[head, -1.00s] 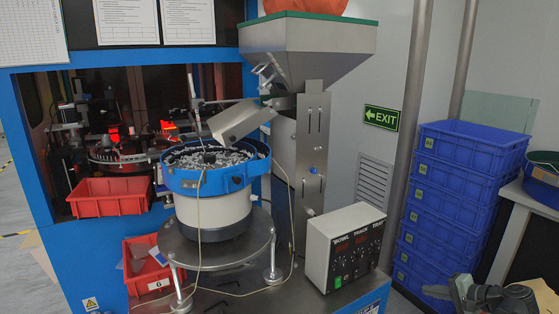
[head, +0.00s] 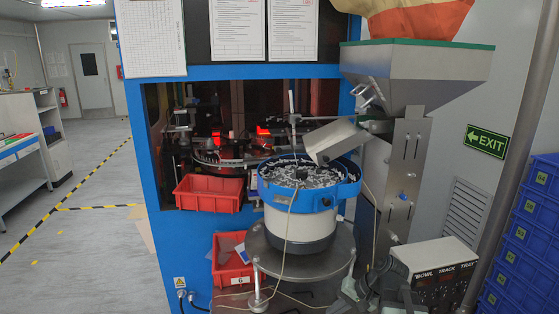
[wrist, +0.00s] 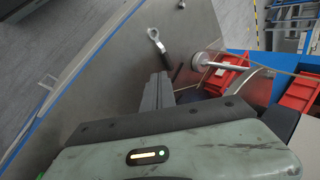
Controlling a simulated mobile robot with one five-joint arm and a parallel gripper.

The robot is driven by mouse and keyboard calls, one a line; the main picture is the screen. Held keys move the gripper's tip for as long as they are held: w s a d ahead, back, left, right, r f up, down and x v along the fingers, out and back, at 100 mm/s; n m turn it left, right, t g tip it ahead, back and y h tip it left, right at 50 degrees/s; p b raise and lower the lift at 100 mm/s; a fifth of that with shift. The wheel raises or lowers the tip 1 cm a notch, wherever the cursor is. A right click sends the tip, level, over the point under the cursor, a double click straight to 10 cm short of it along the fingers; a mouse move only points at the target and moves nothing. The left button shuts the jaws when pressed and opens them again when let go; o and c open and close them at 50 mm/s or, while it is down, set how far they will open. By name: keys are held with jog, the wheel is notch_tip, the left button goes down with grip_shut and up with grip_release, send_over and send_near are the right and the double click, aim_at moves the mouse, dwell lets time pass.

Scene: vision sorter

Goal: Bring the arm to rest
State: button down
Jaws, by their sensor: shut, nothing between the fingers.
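My gripper (wrist: 158,76) shows in the wrist view with its grey fingers together and nothing between them. It points over a grey metal surface (wrist: 110,75). In the head view part of my grey-green arm is low at the right, in front of the control box (head: 440,262) and to the right of the bowl feeder's round stand. The fingertips are hard to make out there.
The blue-rimmed bowl feeder (head: 327,198) full of small parts stands beside a grey hopper (head: 415,70). Red bins (head: 209,195) sit to its left, stacked blue crates (head: 530,225) at the right. Open floor (head: 95,215) with striped tape lies left.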

jog(key=s+a+n+g+h+p, duration=0.1)
jog(key=s+a+n+g+h, duration=0.15)
jog(key=a, duration=0.45)
jog(key=s+d+f+n+h, duration=0.1)
jog(key=s+d+f+h, duration=0.1)
jog(key=d, duration=0.3)
jog(key=shift+s+h, duration=0.5)
jog(key=shift+h, duration=0.35)
